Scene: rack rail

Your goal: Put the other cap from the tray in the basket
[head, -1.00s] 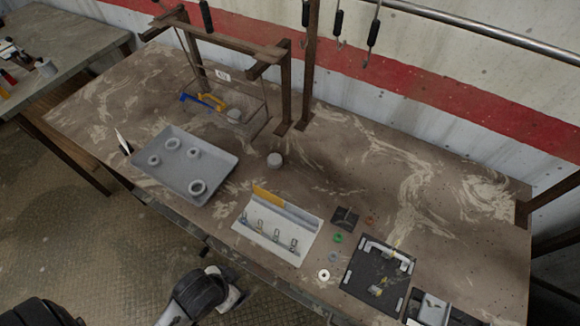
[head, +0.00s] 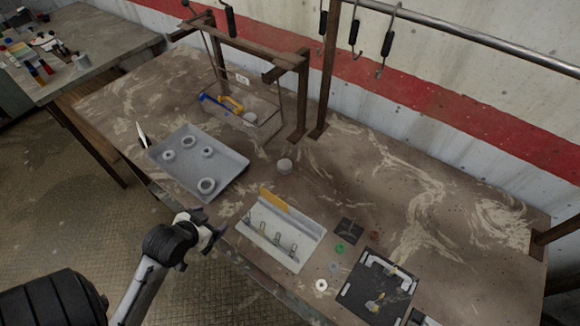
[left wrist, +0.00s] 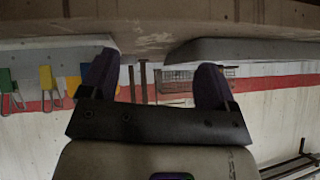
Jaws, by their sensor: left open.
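The grey tray (head: 228,167) lies at the left of the bench. Several round grey pieces stand in it, some ring-like, such as the one near its front edge (head: 206,186); which are caps I cannot tell. The wire basket (head: 262,126) is behind it under the brown frame, holding a grey round piece (head: 250,118) and blue and yellow items. Another grey round piece (head: 285,166) stands on the bench right of the tray. My left gripper (head: 216,238) is in front of the bench edge, apart from the tray. In the left wrist view its fingers (left wrist: 157,82) are spread and empty.
A white holder with a yellow strip (head: 285,235) stands right of my left gripper. A black plate (head: 376,290) and small rings lie farther right. Brown posts (head: 301,100) rise behind. The bench's back right is clear.

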